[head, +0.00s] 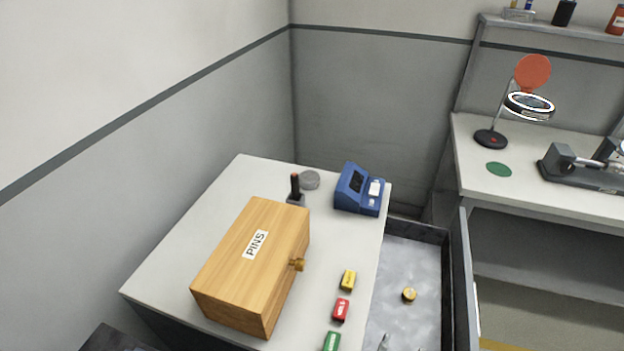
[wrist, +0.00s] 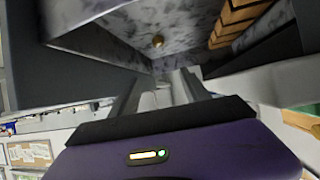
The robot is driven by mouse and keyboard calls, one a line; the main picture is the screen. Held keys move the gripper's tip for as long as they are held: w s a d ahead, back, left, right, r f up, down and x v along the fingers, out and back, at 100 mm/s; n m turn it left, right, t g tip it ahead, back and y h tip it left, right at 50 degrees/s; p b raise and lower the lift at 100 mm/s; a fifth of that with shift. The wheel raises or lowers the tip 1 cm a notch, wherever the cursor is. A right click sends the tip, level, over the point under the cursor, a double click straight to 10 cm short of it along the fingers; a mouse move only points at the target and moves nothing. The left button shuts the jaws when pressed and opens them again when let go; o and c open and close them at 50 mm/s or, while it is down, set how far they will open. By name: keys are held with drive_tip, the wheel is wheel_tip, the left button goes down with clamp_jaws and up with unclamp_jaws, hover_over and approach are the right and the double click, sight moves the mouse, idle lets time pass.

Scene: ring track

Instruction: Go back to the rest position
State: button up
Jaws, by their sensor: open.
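My gripper (wrist: 162,88) shows in the wrist view, with its purple body below and its two grey fingers apart and nothing between them. Beyond the fingertips is a grey, mottled bin floor with a small round brass piece (wrist: 158,41) on it, apart from the fingers. In the head view the brass piece (head: 409,295) lies in the open grey bin (head: 398,258) to the right of the white table. Thin pale tips at the bottom edge of that view, over the bin, may be my fingers; the rest of the gripper is out of sight there.
The white table (head: 225,190) holds a wooden PINS box (head: 235,255), a blue device (head: 358,190), a red-topped tool (head: 295,188) and small yellow, red and green blocks. A bench (head: 520,198) with a magnifier lamp (head: 530,104) stands right. Walls close the left and back.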

drive_tip(key=s+f+n+y, duration=0.1)
drive_tip(key=s+n+y, duration=0.4)
drive_tip(key=s, duration=1)
drive_tip(key=s+d+r+t, duration=0.2)
drive_tip(key=s+r+t, duration=0.2)
drive_tip(key=s+r, duration=0.7)
drive_tip(key=w+f+b, duration=0.1)
drive_tip(key=b, duration=0.2)
drive_tip(key=w+f+b, duration=0.1)
drive_tip(key=f+b, duration=0.1)
drive_tip(key=b, duration=0.1)
drive_tip(key=shift+d+f, duration=0.1)
drive_tip(key=shift+d, duration=0.1)
